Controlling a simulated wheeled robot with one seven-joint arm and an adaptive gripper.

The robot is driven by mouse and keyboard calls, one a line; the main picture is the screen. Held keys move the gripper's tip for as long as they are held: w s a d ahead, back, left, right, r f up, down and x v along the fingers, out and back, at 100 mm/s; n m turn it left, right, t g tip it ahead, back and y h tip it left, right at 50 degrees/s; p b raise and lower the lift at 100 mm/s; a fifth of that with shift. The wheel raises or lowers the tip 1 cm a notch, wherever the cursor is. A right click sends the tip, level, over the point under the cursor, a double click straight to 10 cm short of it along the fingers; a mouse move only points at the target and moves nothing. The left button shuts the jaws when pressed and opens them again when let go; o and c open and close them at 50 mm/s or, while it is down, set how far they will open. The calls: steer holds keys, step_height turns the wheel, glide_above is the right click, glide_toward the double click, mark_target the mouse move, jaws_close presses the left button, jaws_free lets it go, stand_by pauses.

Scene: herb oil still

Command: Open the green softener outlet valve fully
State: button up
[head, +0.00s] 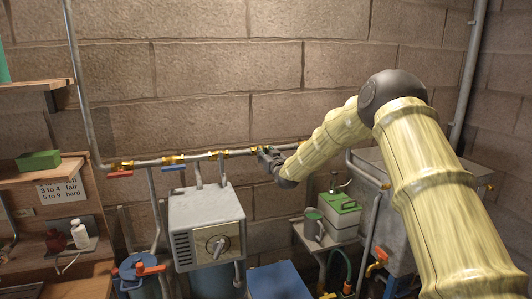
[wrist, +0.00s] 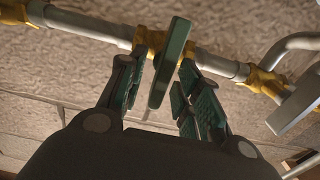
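The green valve lever (wrist: 171,62) shows in the wrist view as a flat dark-green bar on a brass valve body (wrist: 150,40). It lies crosswise to the grey pipe (wrist: 90,24) in that picture. My gripper (wrist: 162,66) is open, with one finger on each side of the lever and a visible gap on both sides. In the head view my gripper (head: 268,157) is at the pipe along the wall, and it hides the green lever there.
A red-handled valve (head: 120,173) and a blue-handled valve (head: 173,168) sit farther left on the same pipe. A grey box with a dial (head: 207,228) hangs below. A green-lidded container (head: 340,203) stands right of it. Brass fittings (wrist: 262,82) are to the right in the wrist view.

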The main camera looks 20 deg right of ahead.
steer(key=shift+w, duration=0.1)
jaws_close()
steer(key=shift+f+b, duration=0.1)
steer(key=shift+b, duration=0.3)
steer(key=n+b, duration=0.1)
steer(key=b, duration=0.1)
steer(key=n+b, duration=0.1)
steer(key=b, duration=0.1)
steer(key=shift+a+f+n, duration=0.25)
steer(key=shift+f+n, duration=0.05)
steer(key=n+b, duration=0.5)
steer(key=b, duration=0.1)
steer(key=n+b, duration=0.5)
steer(key=b, duration=0.2)
steer(key=a+f+n+b, duration=0.1)
steer(key=n+b, duration=0.4)
steer(key=b, duration=0.2)
steer(key=shift+n, duration=0.3)
